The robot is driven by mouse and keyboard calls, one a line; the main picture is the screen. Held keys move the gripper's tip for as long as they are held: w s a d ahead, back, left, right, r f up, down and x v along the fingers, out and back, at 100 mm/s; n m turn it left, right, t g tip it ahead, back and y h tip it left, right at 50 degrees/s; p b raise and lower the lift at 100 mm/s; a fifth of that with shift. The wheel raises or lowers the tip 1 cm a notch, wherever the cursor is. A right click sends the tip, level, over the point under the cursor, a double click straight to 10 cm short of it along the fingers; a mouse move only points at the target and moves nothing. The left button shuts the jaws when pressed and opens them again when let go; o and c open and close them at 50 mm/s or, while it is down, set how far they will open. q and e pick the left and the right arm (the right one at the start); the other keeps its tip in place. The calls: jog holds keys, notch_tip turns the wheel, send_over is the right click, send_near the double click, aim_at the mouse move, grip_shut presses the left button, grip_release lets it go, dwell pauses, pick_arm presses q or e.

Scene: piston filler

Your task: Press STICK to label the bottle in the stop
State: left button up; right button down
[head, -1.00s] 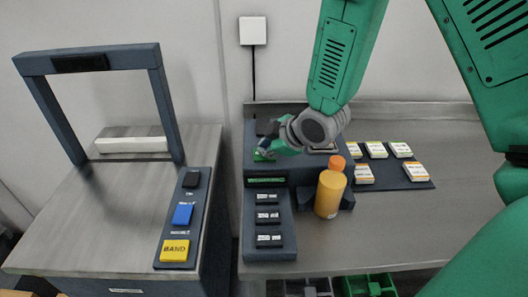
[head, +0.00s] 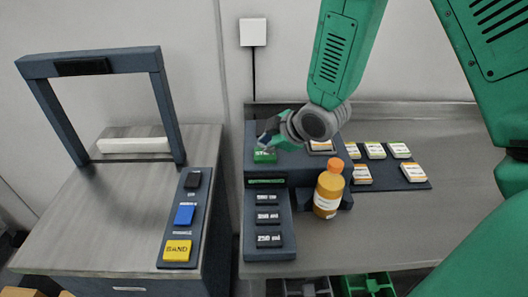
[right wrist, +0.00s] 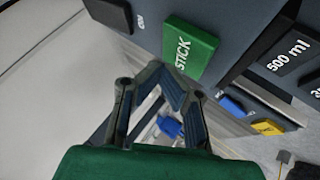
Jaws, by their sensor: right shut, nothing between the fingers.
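The green STICK button (head: 265,156) is on top of the dark labelling machine (head: 290,165); in the right wrist view its face (right wrist: 190,47) reads STICK. My right gripper (head: 266,138) is shut and empty, just above and behind the button. In the right wrist view its fingers (right wrist: 158,78) appear beside the button; a small gap seems to separate them. The orange bottle (head: 331,184) with an orange cap stands upright in the stop at the machine's front right. A white label (head: 326,203) is on its lower front. My left gripper is not in view.
A panel with several ml buttons (head: 268,217) is in front of the machine. A dark mat (head: 414,182) with small label packs lies to the right. The banding machine (head: 160,110) with a yellow BAND button (head: 177,250) stands left.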

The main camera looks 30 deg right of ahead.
aim_at(266, 154)
notch_tip(266, 154, up, 5)
jog(key=p, duration=0.4)
jog(key=shift+f, duration=0.15)
jog(key=shift+s+f, duration=0.1)
dwell(0.5)
